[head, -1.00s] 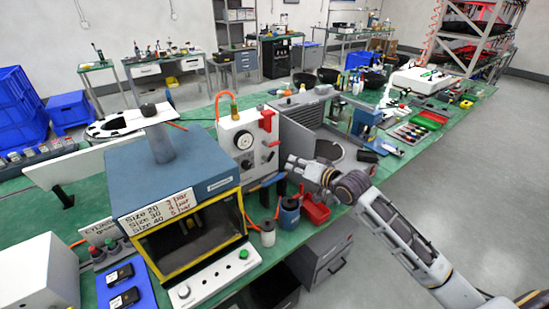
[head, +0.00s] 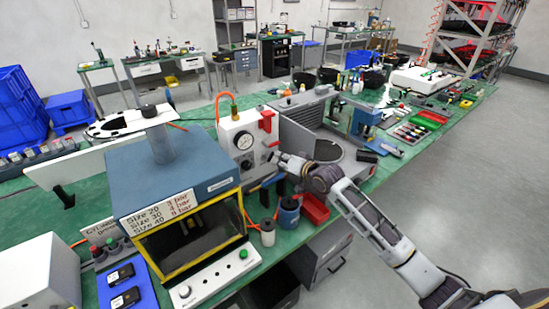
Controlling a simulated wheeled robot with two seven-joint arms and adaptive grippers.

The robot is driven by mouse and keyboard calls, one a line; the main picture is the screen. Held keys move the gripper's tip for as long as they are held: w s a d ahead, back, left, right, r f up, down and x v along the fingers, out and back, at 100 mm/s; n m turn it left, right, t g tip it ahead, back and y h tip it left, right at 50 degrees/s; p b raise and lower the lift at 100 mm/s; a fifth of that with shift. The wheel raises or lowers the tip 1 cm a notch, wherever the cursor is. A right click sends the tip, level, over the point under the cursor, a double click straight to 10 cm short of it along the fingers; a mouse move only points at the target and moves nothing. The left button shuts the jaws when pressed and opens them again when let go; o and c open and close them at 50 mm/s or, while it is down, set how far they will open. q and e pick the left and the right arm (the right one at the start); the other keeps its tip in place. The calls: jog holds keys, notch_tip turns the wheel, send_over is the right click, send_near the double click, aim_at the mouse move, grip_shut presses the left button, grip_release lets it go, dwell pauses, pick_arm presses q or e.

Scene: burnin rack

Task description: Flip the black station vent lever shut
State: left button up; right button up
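The station is a white panel (head: 236,136) with a round pressure gauge (head: 243,141). A red lever (head: 268,122) stands at its upper right edge. A small black part (head: 247,165) shows low on the panel face, but I cannot tell whether it is the vent lever or how it is turned. My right gripper (head: 279,160) reaches in from the right, its fingertips just right of the panel's lower right side. Its fingers are too small to tell whether they are open or shut, or touch anything. My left gripper is not in view.
A blue-topped box with a yellow-framed window (head: 192,235) stands left of the panel. A grey machine (head: 312,118) stands behind my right gripper. A blue cylinder (head: 289,212), a white spool (head: 267,233) and a red bin (head: 315,210) sit below it.

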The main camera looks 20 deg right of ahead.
aim_at(272, 156)
jog(key=shift+x, duration=2.35)
jog(key=shift+c, duration=0.4)
grip_shut()
